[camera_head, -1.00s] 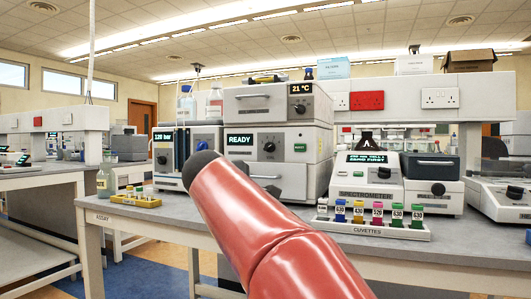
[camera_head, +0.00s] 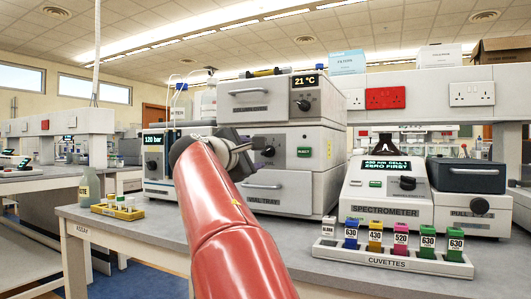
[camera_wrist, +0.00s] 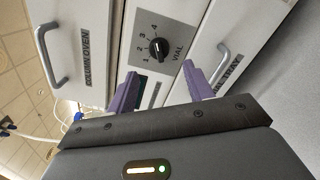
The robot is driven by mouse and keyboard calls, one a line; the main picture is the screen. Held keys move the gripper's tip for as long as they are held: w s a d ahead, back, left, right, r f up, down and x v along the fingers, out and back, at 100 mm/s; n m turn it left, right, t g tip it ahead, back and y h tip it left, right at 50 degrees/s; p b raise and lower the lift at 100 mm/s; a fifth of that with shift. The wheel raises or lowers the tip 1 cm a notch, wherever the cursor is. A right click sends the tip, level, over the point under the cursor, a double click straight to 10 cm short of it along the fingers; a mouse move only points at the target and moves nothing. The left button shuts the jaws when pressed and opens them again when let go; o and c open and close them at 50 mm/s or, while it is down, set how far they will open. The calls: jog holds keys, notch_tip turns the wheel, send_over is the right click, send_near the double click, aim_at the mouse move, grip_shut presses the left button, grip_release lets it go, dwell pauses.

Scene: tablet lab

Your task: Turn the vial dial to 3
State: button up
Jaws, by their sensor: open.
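The vial dial (camera_wrist: 158,48) is a round black knob on a dark plate, with numbers 1 to 4 around it and the word VIAL beside it. I cannot tell surely which number its pointer faces. In the head view the dial (camera_head: 268,151) sits on the middle of the grey instrument, partly hidden by my gripper (camera_head: 254,156). In the wrist view my gripper (camera_wrist: 161,86) is open, its two purple fingers apart and empty. The dial lies ahead of the gap between them, with no contact visible.
The column oven drawer (camera_head: 262,96) with its handle is above the dial and the vial tray drawer (camera_head: 275,190) below. A green INJECT button (camera_head: 304,152) is to the right. The spectrometer (camera_head: 386,195) and a cuvette rack (camera_head: 395,262) stand further right.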

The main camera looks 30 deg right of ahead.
aim_at(263, 152)
jog(key=p+x, duration=0.1)
jog(key=x, duration=0.5)
jog(key=shift+d+p, duration=0.1)
jog(key=shift+p, duration=0.25)
jog(key=shift+c, duration=0.3)
jog(key=c, duration=0.9)
